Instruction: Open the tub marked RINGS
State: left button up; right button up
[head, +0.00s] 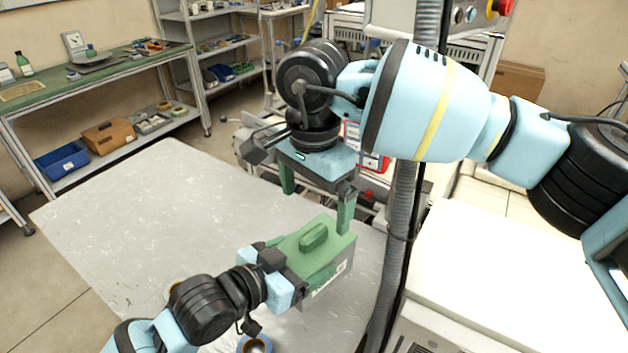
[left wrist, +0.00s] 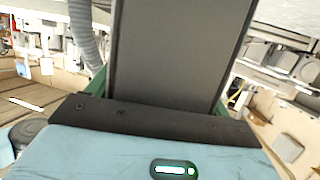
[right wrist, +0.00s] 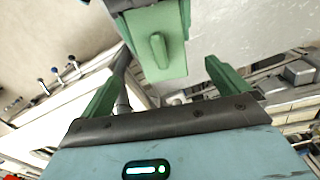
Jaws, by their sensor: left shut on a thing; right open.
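The lid looks closed. A pale label (head: 328,283) on its side is too small to read. My left gripper (head: 287,268) is shut on the tub's side; in the left wrist view a dark surface (left wrist: 180,55) fills the space between its fingers. My right gripper (head: 318,200) is open and empty above the tub, fingers pointing down. In the right wrist view the lid's grip (right wrist: 160,50) shows beyond the open fingers.
The grey table (head: 150,220) is mostly clear to the left. A blue-rimmed reel (head: 255,344) lies at its front edge, partly cut off. A white surface (head: 490,270) stands to the right, beyond a grey ribbed hose (head: 397,240). A green workbench (head: 110,72) is at the back left.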

aim_at(314, 232)
notch_tip(314, 232, down, 8)
jog(key=shift+f, duration=0.2)
dwell(0.3)
jog(key=c, duration=1)
jog(key=shift+r, duration=0.1)
jog(key=shift+c, duration=0.2)
jog(key=shift+r, duration=0.1)
jog(key=shift+r, duration=1.05)
grip_shut()
jog(key=shift+f, duration=0.15)
